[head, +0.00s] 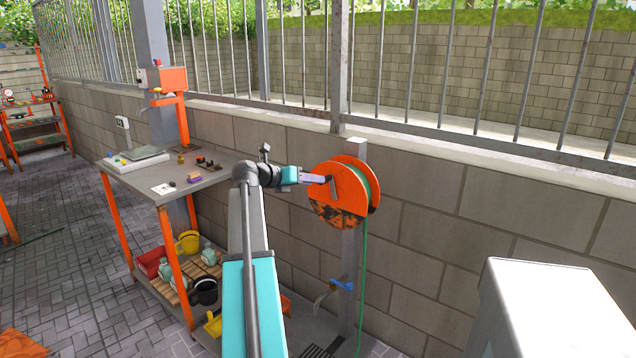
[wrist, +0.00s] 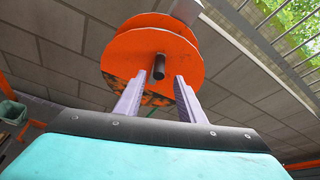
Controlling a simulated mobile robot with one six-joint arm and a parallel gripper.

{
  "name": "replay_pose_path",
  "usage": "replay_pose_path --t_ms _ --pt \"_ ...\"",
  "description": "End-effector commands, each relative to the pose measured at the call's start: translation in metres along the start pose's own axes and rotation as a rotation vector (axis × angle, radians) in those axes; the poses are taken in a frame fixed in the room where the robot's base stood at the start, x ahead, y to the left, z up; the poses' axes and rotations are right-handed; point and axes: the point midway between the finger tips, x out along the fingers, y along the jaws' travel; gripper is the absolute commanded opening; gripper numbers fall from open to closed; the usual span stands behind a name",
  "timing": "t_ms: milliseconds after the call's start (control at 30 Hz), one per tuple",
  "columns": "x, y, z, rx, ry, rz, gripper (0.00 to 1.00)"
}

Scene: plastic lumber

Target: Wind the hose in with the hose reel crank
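The hose reel is an orange round drum, mounted on a grey post by the block wall, in the head view (head: 338,192) and wrist view (wrist: 150,50). Its green hose (head: 362,270) hangs down from its right side. The dark crank handle (wrist: 159,67) sticks out from the reel's face towards my gripper. In the wrist view my gripper (wrist: 159,80) has its two purple fingers apart, with the handle's end lined up between the fingertips. I see a gap on both sides of the handle. In the head view my gripper (head: 316,179) is close to the reel's left face.
A workbench (head: 205,186) stands left of my arm, with small items on top and pots and bottles on its lower shelf. A blue-handled tap (head: 341,285) is on the post below the reel. A pale grey box (head: 550,310) stands at the lower right.

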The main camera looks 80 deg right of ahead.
Motion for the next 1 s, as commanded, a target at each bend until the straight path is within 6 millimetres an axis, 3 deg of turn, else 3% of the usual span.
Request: replay_pose_path --t_ms 200,433,1000 --pt "-0.037 0.001 0.000 0.000 -0.002 0.001 0.36" --pt "-0.066 0.001 0.000 0.000 -0.001 -0.001 0.36" --pt "-0.076 0.002 0.000 -0.002 -0.002 -0.001 0.36"
